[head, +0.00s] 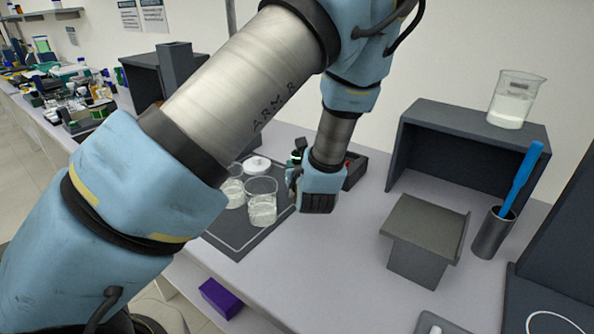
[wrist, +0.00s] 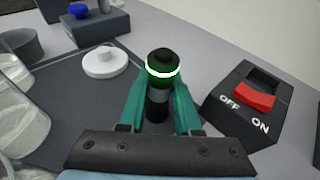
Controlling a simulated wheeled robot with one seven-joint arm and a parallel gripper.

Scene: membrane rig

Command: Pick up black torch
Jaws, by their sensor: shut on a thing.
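In the wrist view, the black torch (wrist: 159,103) stands upright between the two green fingers of my gripper (wrist: 160,92). It has a black cap on top and a bright white and green ring below the cap. The fingers are shut on its sides. In the head view my gripper (head: 297,160) is mostly hidden behind my own wrist, at the right edge of the dark mat. I cannot tell whether the torch touches the surface below.
A switch box (wrist: 261,101) with a red OFF/ON rocker stands close to the right of my gripper. A white round-knobbed disc (wrist: 104,62) lies on the mat to the left. Glass beakers (head: 262,203) stand on the mat. A grey stand (head: 428,225) is further right.

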